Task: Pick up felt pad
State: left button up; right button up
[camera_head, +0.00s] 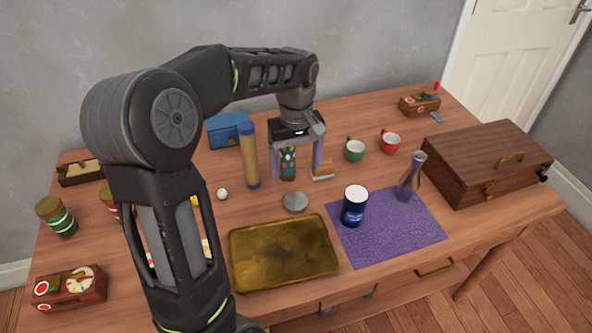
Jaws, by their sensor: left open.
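A flat grey round disc (295,202), which looks like the felt pad, lies on the wooden table just behind the brass tray. My left gripper (297,170) points down behind the disc, with its two fingers apart. A teal patterned cylinder with orange spots (288,163) shows between the fingers, nearer the left one; I cannot tell whether they touch. A small tan and white block (322,171) lies by the right finger. The disc is apart from the fingers and fully in sight. My right gripper is out of view.
A brass tray (283,252) lies in front, and a purple mat (408,244) with a dark blue can (354,206) and a purple vase (411,178) lies to the right. A tall tan roll (250,158) stands left of the gripper. My left arm hides part of the table's left side.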

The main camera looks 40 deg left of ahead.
aim_at(326, 171)
jog(key=k+l, duration=0.75)
jog(key=l, duration=0.2)
